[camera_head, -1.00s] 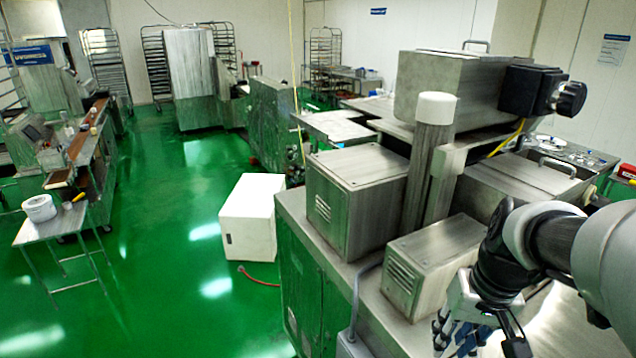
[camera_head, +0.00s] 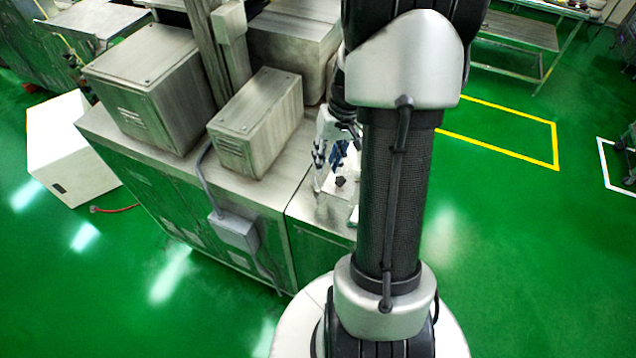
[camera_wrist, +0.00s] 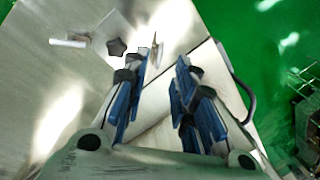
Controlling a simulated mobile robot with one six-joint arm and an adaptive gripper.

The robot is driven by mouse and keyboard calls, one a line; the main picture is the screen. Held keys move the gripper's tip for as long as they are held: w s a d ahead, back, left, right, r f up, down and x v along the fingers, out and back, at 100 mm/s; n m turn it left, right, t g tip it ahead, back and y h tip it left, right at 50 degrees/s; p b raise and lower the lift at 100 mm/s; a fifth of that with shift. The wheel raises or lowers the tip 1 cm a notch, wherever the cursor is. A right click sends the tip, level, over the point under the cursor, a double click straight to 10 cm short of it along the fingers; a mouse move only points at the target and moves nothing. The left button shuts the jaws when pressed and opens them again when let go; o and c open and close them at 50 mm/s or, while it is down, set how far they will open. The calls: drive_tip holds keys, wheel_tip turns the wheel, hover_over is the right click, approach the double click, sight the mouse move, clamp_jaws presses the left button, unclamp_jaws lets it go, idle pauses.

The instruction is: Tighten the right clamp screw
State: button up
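A black star-shaped knob (camera_wrist: 117,47), which looks like a clamp screw, shows on the metal machine top in the wrist view. I cannot tell from the frames whether it is the right one. A small dark knob (camera_head: 340,181) shows below my gripper (camera_head: 335,152) in the head view. In the wrist view my gripper (camera_wrist: 155,76) has its blue-padded fingers apart, with nothing between them. The knob lies just beyond the left finger's tip, outside the gap. My arm hides part of the machine top in the head view.
A silver rod (camera_wrist: 70,42) lies left of the knob, and a thin upright metal piece (camera_wrist: 151,58) stands to its right. A vented metal box (camera_head: 257,122) stands left of my gripper. A grey junction box (camera_head: 234,232) hangs on the machine's side.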

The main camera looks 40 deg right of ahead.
sight(316, 186)
drive_tip(key=f, duration=0.3)
drive_tip(key=a+f, duration=0.1)
drive_tip(key=f, duration=0.2)
drive_tip(key=w+a+f, duration=0.1)
drive_tip(key=f, duration=0.3)
clamp_jaws()
